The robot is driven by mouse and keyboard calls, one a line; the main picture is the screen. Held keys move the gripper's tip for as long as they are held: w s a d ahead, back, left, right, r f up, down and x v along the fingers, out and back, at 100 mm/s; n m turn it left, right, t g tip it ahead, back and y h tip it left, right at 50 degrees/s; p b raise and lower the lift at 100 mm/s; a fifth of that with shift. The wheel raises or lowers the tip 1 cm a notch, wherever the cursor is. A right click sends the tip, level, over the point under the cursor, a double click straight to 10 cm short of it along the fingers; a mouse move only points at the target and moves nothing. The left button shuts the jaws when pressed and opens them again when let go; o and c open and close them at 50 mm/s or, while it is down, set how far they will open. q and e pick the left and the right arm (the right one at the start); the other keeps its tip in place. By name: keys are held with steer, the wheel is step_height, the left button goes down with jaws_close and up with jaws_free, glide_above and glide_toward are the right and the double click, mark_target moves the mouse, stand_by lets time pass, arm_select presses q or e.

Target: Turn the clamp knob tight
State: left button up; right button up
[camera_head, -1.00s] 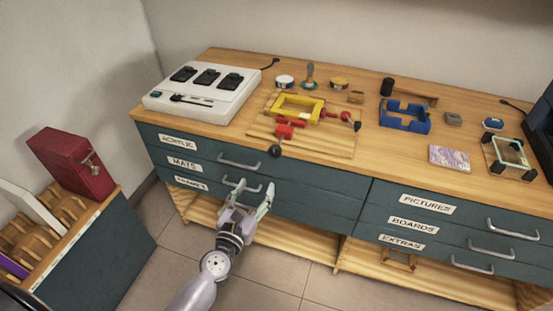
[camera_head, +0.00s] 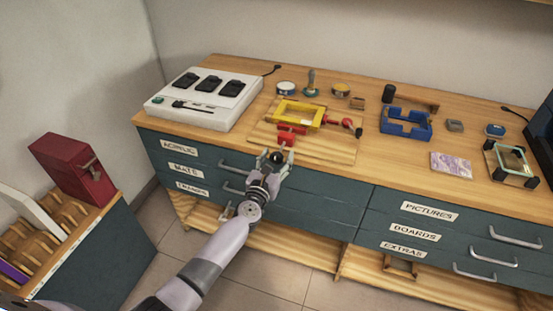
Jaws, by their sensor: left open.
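A red clamp (camera_head: 292,131) sits at the front of a wooden board (camera_head: 331,148) on the workbench, against a yellow frame (camera_head: 298,113). Its dark round knob (camera_head: 276,157) sticks out past the bench's front edge. My left gripper (camera_head: 275,158) is open, with one finger on each side of the knob. I cannot tell whether the fingers touch it. A second red clamp with a dark knob (camera_head: 357,132) is at the right side of the yellow frame. My right gripper is not in view.
A white charger-like box (camera_head: 203,98) stands at the bench's left end. A blue frame (camera_head: 405,119), hammer and small tins stand behind and to the right. Drawer handles (camera_head: 237,166) project from the teal front under the bench. A red box (camera_head: 73,167) stands at left.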

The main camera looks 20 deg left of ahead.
arm_select(q)
steer(key=shift+c, duration=0.3)
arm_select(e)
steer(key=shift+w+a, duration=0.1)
arm_select(q)
steer(key=c, duration=1.1)
steer(key=shift+c, duration=0.2)
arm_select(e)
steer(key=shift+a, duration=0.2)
